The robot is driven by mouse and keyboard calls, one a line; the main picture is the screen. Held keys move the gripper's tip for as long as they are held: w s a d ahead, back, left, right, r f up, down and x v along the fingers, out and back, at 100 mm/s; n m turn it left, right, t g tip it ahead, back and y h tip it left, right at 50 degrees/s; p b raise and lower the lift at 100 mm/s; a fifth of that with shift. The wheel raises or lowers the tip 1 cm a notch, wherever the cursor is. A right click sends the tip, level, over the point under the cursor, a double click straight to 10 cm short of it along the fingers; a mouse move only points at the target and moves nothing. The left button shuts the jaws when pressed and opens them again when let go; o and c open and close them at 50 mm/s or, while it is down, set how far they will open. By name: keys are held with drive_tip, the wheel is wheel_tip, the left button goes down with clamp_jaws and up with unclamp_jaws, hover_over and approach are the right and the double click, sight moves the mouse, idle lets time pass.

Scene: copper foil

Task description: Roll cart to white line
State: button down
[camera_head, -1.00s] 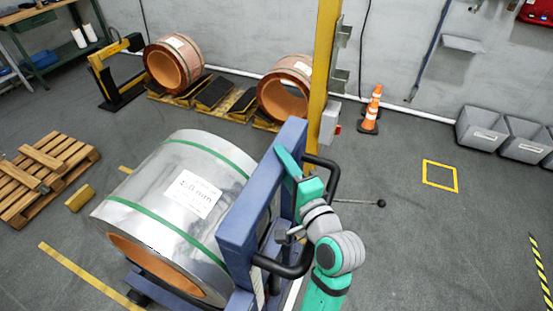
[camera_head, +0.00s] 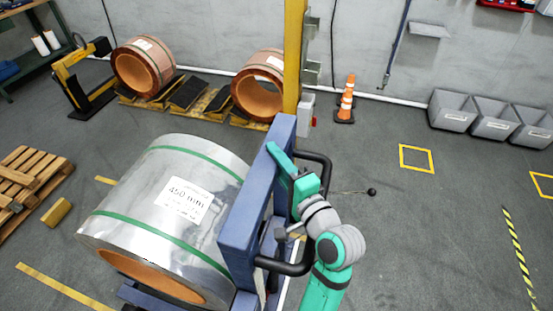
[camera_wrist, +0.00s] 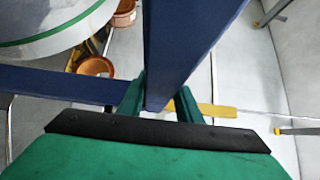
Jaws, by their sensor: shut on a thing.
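The cart (camera_head: 245,215) has a blue upright frame with black handles and carries a large silver foil coil (camera_head: 150,205) with green straps and a label. My gripper (camera_head: 285,165) is at the frame's right side, near the upper handle. In the wrist view, my gripper (camera_wrist: 158,95) has its two teal fingers on either side of a blue frame bar (camera_wrist: 185,45), shut on it. The cart's wheels are mostly hidden. A narrow pale strip (camera_head: 287,284) shows beside the cart's base; I cannot tell whether it is the white line.
Copper coils (camera_head: 143,65) rest on wooden supports by the back wall. A yellow post (camera_head: 294,60) and orange cone (camera_head: 346,100) stand beyond the cart. A pallet (camera_head: 30,185) and yellow block (camera_head: 57,212) lie left.

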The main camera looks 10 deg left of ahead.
drive_tip(key=shift+s+a, duration=0.1)
drive_tip(key=shift+a, duration=0.45)
drive_tip(key=shift+d, duration=0.15)
drive_tip(key=c, duration=1.2)
unclamp_jaws()
drive_tip(key=shift+d, duration=0.25)
drive_tip(key=shift+a, duration=0.1)
drive_tip(key=v, duration=1)
drive_tip(key=shift+s+d, duration=0.2)
drive_tip(key=shift+d, duration=0.1)
